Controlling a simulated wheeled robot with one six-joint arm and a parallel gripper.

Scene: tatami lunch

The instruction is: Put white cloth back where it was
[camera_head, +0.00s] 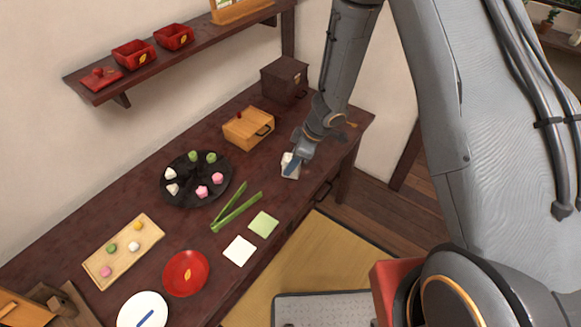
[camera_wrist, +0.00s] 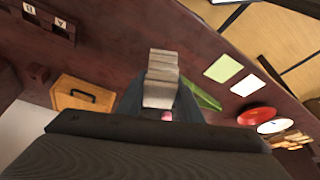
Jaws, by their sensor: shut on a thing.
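My gripper (camera_head: 296,158) is over the right end of the dark table. It is shut on a pale, folded cloth-like thing, which I take as the white cloth (camera_head: 291,171). In the wrist view the cloth (camera_wrist: 160,90) stands out between the fingers as a stack of greyish-white folds. I cannot tell whether it touches the table. A flat white square (camera_head: 240,251) and a pale green square (camera_head: 264,224) lie on the table's front part, apart from my gripper.
Green tongs (camera_head: 236,207) and a dark round tray (camera_head: 167,203) with several sweets lie left of my gripper. A wooden box (camera_head: 248,129) and a dark chest (camera_head: 285,80) stand behind it. A red plate (camera_head: 186,273) is further left. Pale cards (camera_wrist: 60,22) marked with letters show in the wrist view.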

